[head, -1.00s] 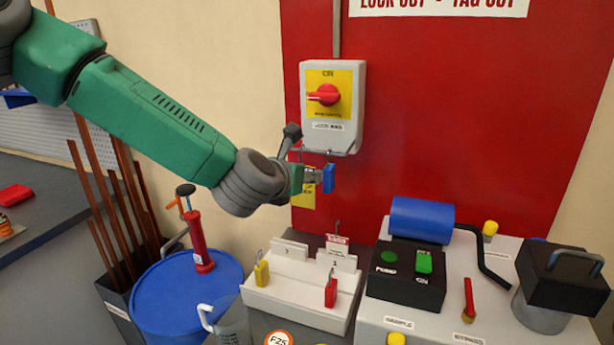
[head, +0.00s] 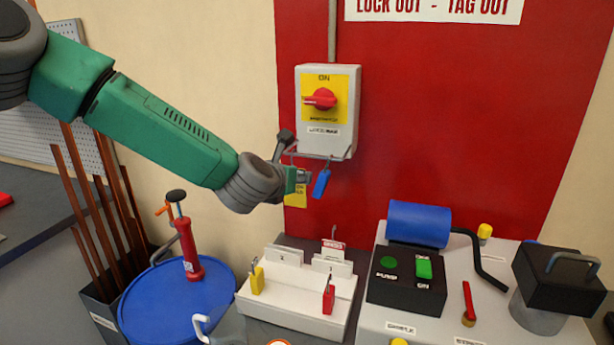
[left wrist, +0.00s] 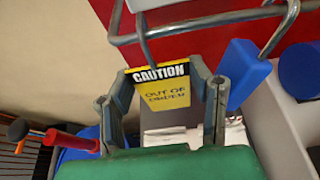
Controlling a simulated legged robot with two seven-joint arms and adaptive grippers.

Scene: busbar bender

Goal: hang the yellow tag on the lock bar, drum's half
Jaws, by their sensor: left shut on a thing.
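The yellow tag (left wrist: 165,95), with a black CAUTION header, is in my left gripper (left wrist: 165,105), between its two fingers. In the head view my left gripper (head: 302,178) is just under the left part of the lock bar (head: 312,156), the drum's side, and the tag (head: 296,196) shows partly below it. In the wrist view the tag's wire hook (left wrist: 146,40) meets the bar (left wrist: 200,23); I cannot tell whether it bears on it. A blue padlock (head: 321,184) hangs tilted from the bar's right part, close to the gripper. My right gripper is not in view.
The switch box (head: 327,112) is above the bar on a red panel (head: 440,120). Below stand a blue drum (head: 215,295) with a red pump (head: 188,250), a white rack (head: 300,290) with yellow and red padlocks, and the bender (head: 420,222) at right.

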